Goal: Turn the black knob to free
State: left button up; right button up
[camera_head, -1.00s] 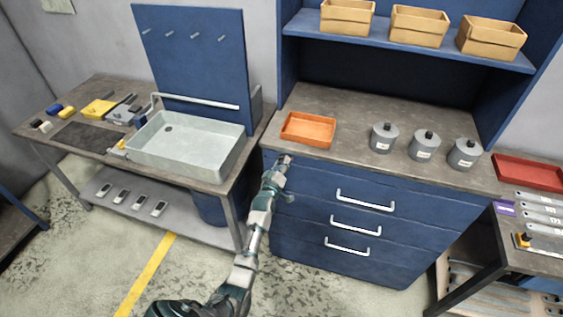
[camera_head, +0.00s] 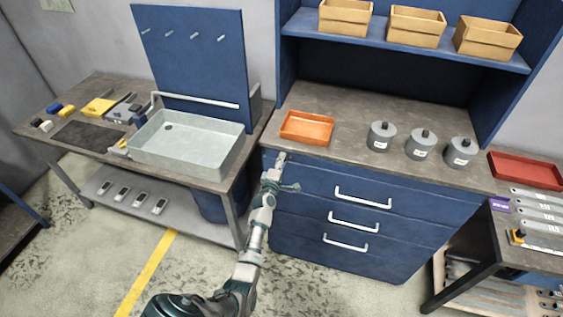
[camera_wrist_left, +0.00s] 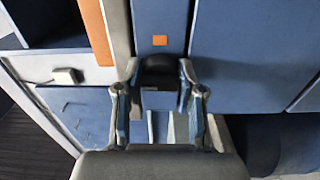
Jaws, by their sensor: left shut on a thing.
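The black knob (camera_wrist_left: 160,66) sits between the two fingertips of my left gripper (camera_wrist_left: 159,78) in the left wrist view, in front of a blue panel. My left gripper is shut on the knob. In the head view my left gripper (camera_head: 281,159) is at the upper left corner of the blue drawer cabinet (camera_head: 300,222), below the counter edge. The knob is hidden there by the gripper. My right gripper is not in view.
An orange tray (camera_head: 307,128) and several grey lidded jars stand on the counter above. A grey sink basin (camera_head: 185,150) is on the bench to the left. Drawer handles (camera_head: 365,198) stick out to the right of my arm. Open floor lies in front.

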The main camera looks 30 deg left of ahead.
pick_arm(q)
jog(key=shift+d+f, duration=0.1)
jog(key=shift+f, duration=0.1)
dwell(0.4)
jog(key=o, duration=1.1)
jog(key=shift+w, duration=0.1)
jog(key=v, duration=1.2)
